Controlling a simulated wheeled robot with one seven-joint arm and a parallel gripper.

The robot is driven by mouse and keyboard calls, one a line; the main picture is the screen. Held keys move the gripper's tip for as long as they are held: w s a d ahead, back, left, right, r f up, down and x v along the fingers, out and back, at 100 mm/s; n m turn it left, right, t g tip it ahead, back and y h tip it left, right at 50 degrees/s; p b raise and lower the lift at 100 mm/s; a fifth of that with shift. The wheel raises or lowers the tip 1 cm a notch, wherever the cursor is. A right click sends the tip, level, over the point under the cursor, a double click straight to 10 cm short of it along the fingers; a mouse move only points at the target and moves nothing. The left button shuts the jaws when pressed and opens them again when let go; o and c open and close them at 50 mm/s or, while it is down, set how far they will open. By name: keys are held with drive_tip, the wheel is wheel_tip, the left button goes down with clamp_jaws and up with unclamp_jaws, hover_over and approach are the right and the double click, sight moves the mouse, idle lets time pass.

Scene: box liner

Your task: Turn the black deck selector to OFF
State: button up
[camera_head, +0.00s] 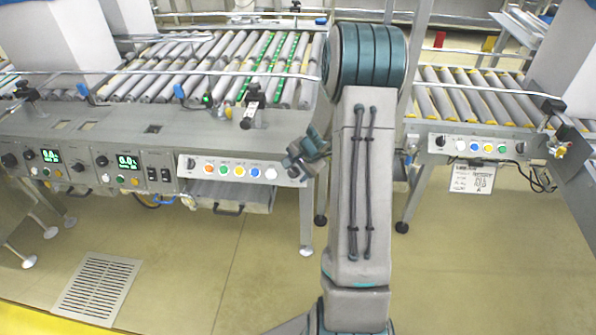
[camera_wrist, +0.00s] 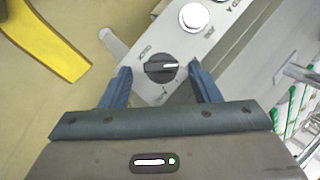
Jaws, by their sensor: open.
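A black rotary selector (camera_wrist: 161,68) sits on a grey panel in the wrist view, beside a white round button (camera_wrist: 193,17). Its white pointer line points right in that view. Small lettering is printed around it, too small to read surely. My gripper (camera_wrist: 160,76) is open, with one blue-grey finger on each side of the selector. I cannot tell whether the fingers touch it. In the head view my gripper (camera_head: 305,151) is at the right end of the middle button panel (camera_head: 226,180), largely covering the selector there.
Display modules (camera_head: 128,162) stand further left. Roller conveyors (camera_head: 215,62) lie behind. A second button panel (camera_head: 475,147) is at the right.

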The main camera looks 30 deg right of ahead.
drive_tip(key=shift+w+f, duration=0.1)
drive_tip(key=shift+f, duration=0.25)
drive_tip(key=shift+a, duration=0.35)
drive_tip(key=c, duration=1)
